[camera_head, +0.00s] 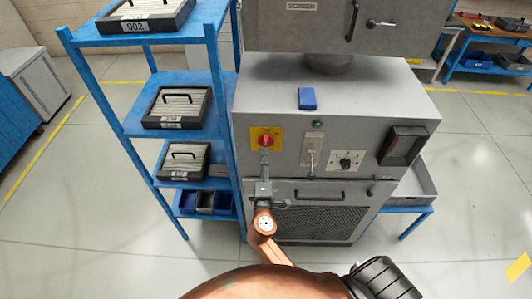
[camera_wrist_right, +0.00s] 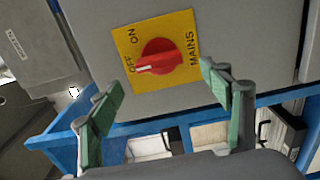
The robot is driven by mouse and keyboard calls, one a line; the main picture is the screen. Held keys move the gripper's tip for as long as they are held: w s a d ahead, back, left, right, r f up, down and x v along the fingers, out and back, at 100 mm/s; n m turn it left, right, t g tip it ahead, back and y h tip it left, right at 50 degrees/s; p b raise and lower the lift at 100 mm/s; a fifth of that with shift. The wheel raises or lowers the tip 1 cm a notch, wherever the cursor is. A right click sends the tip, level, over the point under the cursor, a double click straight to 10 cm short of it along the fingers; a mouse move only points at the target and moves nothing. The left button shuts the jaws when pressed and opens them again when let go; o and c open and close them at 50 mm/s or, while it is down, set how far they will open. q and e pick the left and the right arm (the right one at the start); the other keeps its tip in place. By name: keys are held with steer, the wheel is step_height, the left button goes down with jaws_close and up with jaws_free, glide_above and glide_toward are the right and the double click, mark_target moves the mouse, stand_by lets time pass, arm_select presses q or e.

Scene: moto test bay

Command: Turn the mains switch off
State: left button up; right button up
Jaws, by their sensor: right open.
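The mains switch is a red knob (camera_head: 265,141) on a yellow plate (camera_head: 256,131) on the grey machine's front. In the right wrist view the knob (camera_wrist_right: 160,57) has a white mark at its end on the OFF label's side, pointing toward OFF rather than ON. My right gripper (camera_head: 264,156) is just in front of and below the knob in the head view. In the wrist view its green-padded fingers (camera_wrist_right: 163,83) are spread wide and empty, with the knob ahead of the gap. Contact with the knob is not visible. My left gripper is not in view.
A blue rack (camera_head: 152,82) with black cases stands close left of the machine. Right of the knob are a lever switch (camera_head: 311,151), a rotary dial (camera_head: 347,160) and a dark-framed box (camera_head: 403,146). A blue object (camera_head: 307,99) lies on top.

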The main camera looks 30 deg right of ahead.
steer(key=v, duration=0.5)
steer(key=shift+s, duration=0.1)
stand_by(0.3)
